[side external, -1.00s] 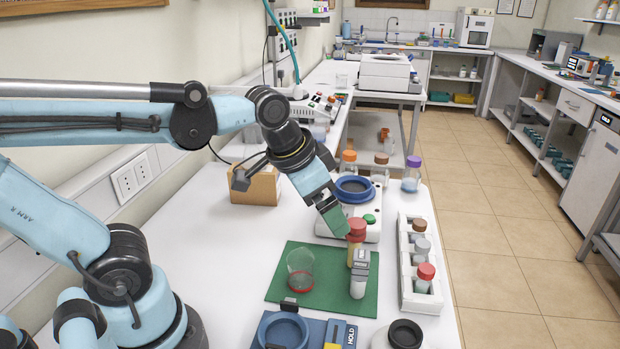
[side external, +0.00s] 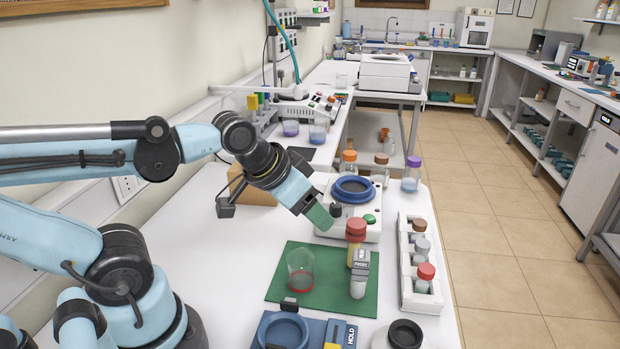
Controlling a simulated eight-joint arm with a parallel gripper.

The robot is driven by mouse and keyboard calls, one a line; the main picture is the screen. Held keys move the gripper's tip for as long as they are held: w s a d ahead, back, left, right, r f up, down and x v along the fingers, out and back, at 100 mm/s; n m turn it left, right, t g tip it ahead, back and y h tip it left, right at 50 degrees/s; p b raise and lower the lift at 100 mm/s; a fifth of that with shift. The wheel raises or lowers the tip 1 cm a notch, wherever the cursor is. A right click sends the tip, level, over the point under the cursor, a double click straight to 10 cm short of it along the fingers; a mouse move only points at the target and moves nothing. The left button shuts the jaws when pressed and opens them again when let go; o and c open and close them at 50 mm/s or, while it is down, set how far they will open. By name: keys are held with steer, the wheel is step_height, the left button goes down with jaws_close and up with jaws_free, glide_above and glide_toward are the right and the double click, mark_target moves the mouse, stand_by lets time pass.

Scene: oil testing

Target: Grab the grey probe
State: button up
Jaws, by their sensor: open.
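The grey probe (side external: 361,265) stands on the green mat (side external: 322,297), with a grey head on top and a pale rounded lower end. A red-capped vial (side external: 356,234) with yellow content stands right behind it. My gripper (side external: 321,218) is up and to the left of the probe, apart from it, above the area behind the mat. It is open and holds nothing. The fingertips show as a green-grey end, and the gap between them is hard to see from this side.
A clear beaker (side external: 301,268) with a red base stands left of the probe. A white rack (side external: 421,284) of capped vials is to the right. A white device with a blue ring (side external: 353,189) stands behind. A blue instrument (side external: 304,332) is in front.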

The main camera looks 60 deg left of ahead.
steer(key=s+d+r+n+t+y, duration=0.1)
steer(key=d+r+n+t+y, duration=0.15)
steer(key=d+n+y, duration=1.05)
steer(key=m+h, duration=0.3)
steer(key=m, duration=0.1)
glide_toward(362, 256)
steer(key=shift+g, duration=0.25)
steer(key=x, duration=0.5)
steer(key=shift+w+r, duration=0.1)
steer(key=shift+w, duration=0.3)
steer(key=shift+x, duration=2.65)
steer(key=shift+s+a, duration=0.1)
steer(key=shift+s, duration=0.05)
